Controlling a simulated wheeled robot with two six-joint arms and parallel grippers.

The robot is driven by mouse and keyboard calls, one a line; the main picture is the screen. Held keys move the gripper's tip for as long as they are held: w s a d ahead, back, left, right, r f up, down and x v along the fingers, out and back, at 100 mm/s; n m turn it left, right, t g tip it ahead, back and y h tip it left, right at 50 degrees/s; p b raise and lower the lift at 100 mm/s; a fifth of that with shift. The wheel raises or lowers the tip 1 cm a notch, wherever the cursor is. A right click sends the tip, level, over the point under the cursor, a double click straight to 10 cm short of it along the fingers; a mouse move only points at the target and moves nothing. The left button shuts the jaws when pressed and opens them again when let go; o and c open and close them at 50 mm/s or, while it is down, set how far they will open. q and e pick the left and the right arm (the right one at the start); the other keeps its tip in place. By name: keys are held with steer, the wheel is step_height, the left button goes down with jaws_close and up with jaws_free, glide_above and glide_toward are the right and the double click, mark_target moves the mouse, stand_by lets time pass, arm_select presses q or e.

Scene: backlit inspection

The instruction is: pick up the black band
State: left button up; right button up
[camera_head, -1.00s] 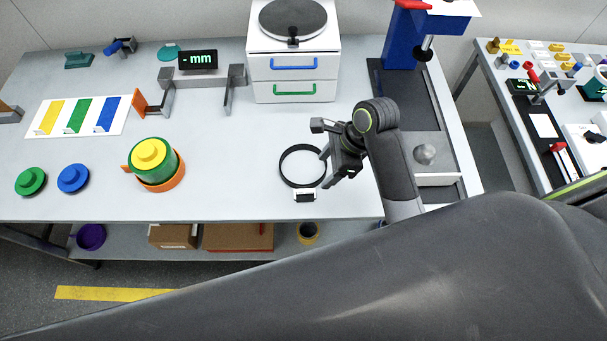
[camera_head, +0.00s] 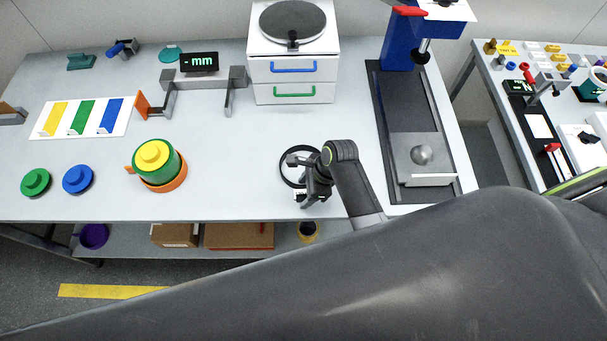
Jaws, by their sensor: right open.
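The black band (camera_head: 282,169) lies as a ring on the light grey table, in front of the white drawer unit. My right gripper (camera_head: 299,181) is open and stands over the band's right and front part. It hides that part of the band and most of its small white-and-black clasp. I cannot tell whether the fingers touch the band. My left gripper is not in view.
The white drawer unit (camera_head: 293,77) stands behind the band. A green and orange stacked container (camera_head: 163,178) with a yellow top is to the left. A blue press stand (camera_head: 401,50) is to the right. The table between container and band is clear.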

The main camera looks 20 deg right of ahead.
steer(key=shift+a+f, duration=0.15)
steer(key=shift+f, duration=0.25)
steer(key=c, duration=0.9)
steer(key=shift+o, duration=0.2)
